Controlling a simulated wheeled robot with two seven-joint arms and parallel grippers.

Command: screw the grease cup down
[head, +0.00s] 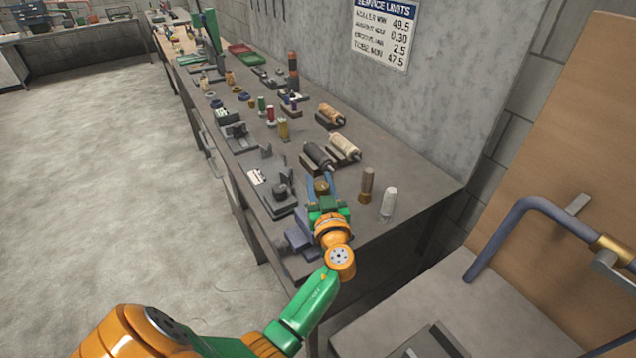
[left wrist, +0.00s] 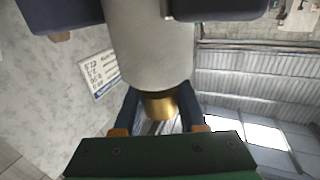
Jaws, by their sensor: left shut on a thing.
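My left gripper (head: 322,184) reaches over the near end of the workbench, and its two blue fingers are shut on a small brass cup, which I take for the grease cup (head: 321,187). In the left wrist view the brass cup (left wrist: 160,104) sits between the fingertips (left wrist: 160,112). Its far end meets, or lies just in front of, a large pale grey cylinder (left wrist: 150,45); I cannot tell whether they touch. Any thread is hidden. My right gripper is not in view.
A dark roller (head: 318,156) and a cream roller (head: 345,147) lie on stands just beyond the gripper. A brown bottle-like piece (head: 367,184) and a white cylinder (head: 389,201) stand to its right. A grey fixture (head: 281,196) is at left. The bench's (head: 425,185) right end is clear.

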